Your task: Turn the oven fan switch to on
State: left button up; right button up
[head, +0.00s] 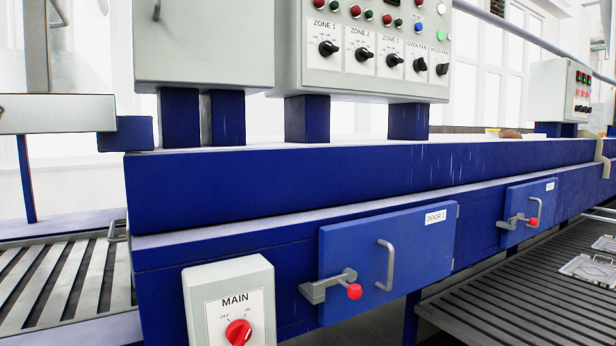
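The oven fan switch (421,63) is a black rotary knob under a label reading OVEN FAN. It sits on the grey control panel (290,70) at the top middle of the head view, in a row with the ZONE 1 knob (328,48), ZONE 2 knob (363,54), ZONE 3 knob (395,60) and, to its right, the HOOD FAN knob (442,69). Its pointer looks slanted, but the position marks are too small to read. Neither of my grippers shows in the head view.
Several red and green lights sit above the knobs. A blue oven body (360,185) runs below the panel, with a DOOR 1 hatch (340,250) and its protruding latch. A MAIN switch box (200,300) with a red knob stands low in front. Slatted conveyors lie left and right.

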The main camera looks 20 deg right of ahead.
aim_at(420, 64)
jog(key=z, duration=1.15)
jog(key=k, duration=0.35)
jog(key=z, duration=0.85)
jog(key=i, duration=1.45)
jog(key=u, duration=0.3)
